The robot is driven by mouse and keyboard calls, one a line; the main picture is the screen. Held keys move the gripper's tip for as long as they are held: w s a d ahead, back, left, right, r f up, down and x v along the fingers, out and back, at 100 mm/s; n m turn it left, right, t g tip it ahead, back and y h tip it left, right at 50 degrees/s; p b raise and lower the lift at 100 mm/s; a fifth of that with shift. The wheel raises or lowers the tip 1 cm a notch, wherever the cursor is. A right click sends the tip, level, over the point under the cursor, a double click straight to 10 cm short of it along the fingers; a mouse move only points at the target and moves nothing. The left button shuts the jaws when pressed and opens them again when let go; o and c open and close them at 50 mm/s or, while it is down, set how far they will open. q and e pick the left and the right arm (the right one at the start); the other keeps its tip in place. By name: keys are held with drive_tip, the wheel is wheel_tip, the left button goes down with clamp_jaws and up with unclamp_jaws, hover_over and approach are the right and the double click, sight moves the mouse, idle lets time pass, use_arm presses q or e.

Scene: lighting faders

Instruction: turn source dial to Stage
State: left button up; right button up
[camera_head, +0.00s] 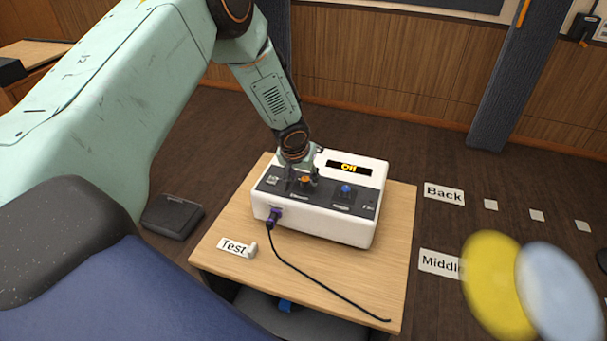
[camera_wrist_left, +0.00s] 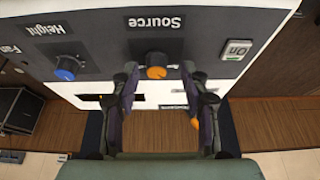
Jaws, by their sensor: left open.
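A white control box (camera_head: 325,220) with a dark sloping panel stands on a small wooden table. Its display (camera_head: 349,169) reads "Off" in orange. The orange source dial (camera_wrist_left: 156,72) sits by the "Source" label; in the head view the dial (camera_head: 305,181) is partly hidden by my gripper. My left gripper (camera_head: 303,184) reaches down over the panel. In the wrist view its fingers (camera_wrist_left: 159,68) are open, one on each side of the dial, with a gap visible on both sides.
A blue height knob (camera_head: 347,190) is right of the source dial. An "On" switch (camera_wrist_left: 236,50) is on its other side. A "Test" label (camera_head: 234,246) lies on the table (camera_head: 400,270). Blurred yellow and pale discs show at lower right.

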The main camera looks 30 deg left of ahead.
use_arm(q)
drive_tip(key=shift+w+d+f, duration=0.15)
drive_tip(key=shift+d+f, duration=0.15)
drive_tip(key=shift+w+a+f, duration=0.1)
drive_tip(key=shift+w+f, duration=0.05)
drive_tip(key=shift+w, duration=0.05)
drive_tip(key=shift+a, duration=0.15)
drive_tip(key=shift+c, duration=1.3)
drive_tip(key=shift+s, duration=0.2)
drive_tip(key=c, duration=0.4)
clamp_jaws()
